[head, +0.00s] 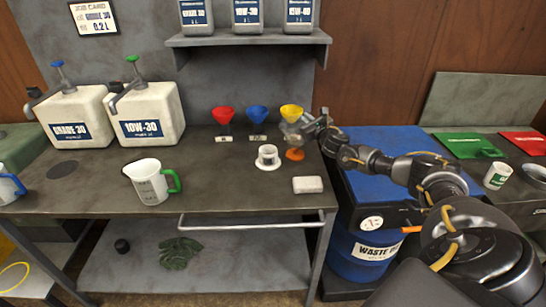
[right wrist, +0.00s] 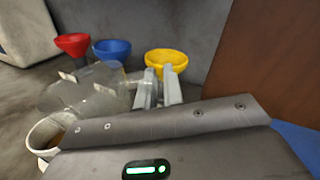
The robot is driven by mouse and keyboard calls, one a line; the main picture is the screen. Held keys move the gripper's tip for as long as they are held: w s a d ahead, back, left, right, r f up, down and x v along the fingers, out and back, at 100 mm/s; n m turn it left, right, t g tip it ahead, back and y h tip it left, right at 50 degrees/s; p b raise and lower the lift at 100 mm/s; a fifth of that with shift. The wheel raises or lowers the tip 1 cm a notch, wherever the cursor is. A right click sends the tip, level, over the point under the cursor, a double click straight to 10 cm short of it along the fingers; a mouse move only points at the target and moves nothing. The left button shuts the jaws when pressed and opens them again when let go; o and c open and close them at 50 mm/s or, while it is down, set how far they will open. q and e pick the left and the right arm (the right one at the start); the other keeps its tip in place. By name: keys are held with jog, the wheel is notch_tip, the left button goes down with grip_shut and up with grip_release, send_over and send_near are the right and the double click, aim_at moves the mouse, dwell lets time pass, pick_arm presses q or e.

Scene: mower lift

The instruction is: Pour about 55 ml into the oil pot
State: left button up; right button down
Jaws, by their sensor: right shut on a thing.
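The oil pot seems to be the small white cup (head: 267,154) on a white base on the bench. It also shows at the lower left of the right wrist view (right wrist: 42,150), with something amber-brown inside. My right gripper (head: 310,130) is shut on a clear vessel (head: 289,131), up and to the right of the cup. In the right wrist view the clear vessel (right wrist: 95,92) looks tilted towards the cup. I cannot make out its liquid level or any stream. My left gripper is not in view.
Red (head: 223,115), blue (head: 257,115) and yellow (head: 291,111) funnels stand behind. A small orange item (head: 295,154) and a pale block (head: 308,185) are close by. A green-handled jug (head: 150,182) stands left, before two white canisters (head: 148,112). A blue waste drum (head: 362,240) stands right.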

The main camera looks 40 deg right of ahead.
jog(key=shift+s+d+f+m+b, duration=0.15)
jog(key=shift+d+f+m+b, duration=0.55)
jog(key=shift+m, duration=0.25)
jog(key=shift+s+d+f+m+b, duration=0.15)
jog(key=shift+d+f+m+b, duration=0.55)
jog(key=shift+m, duration=0.25)
jog(key=shift+a, duration=0.1)
